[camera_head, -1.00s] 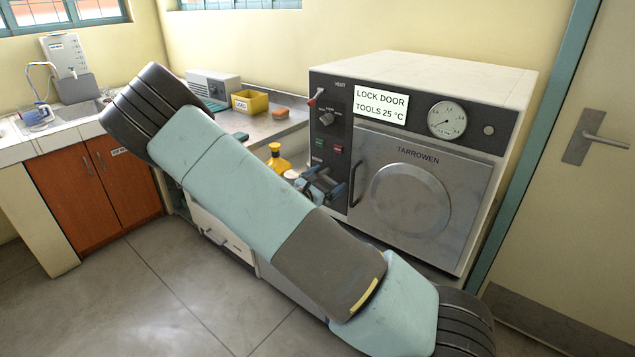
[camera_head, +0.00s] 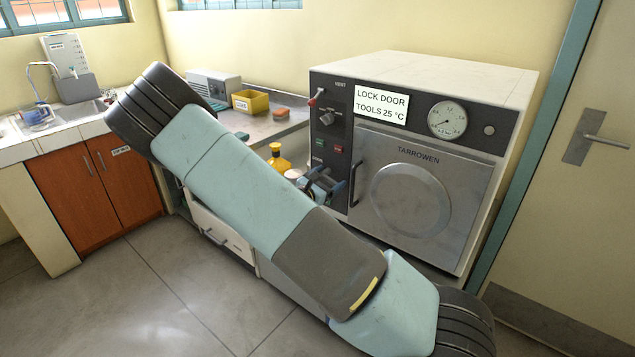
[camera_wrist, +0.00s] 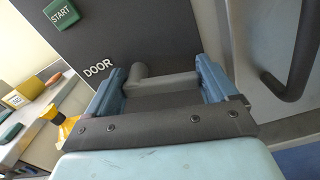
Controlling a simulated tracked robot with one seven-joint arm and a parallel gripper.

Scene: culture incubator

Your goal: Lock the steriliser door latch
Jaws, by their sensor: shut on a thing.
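The steriliser (camera_head: 440,85) stands on the right in the head view, its round-panelled door (camera_head: 410,200) closed. In the wrist view a grey latch handle (camera_wrist: 165,84) sticks out from the dark panel beside the word DOOR. My gripper (camera_wrist: 160,76) has one blue finger at each end of this handle and is shut on it. In the head view my gripper (camera_head: 325,186) is at the lower part of the control panel, left of the door. The latch is largely hidden there by my gripper.
A dark vertical door handle (camera_head: 356,180) is close to the right of my gripper. A yellow-capped bottle (camera_head: 278,158) stands to its left.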

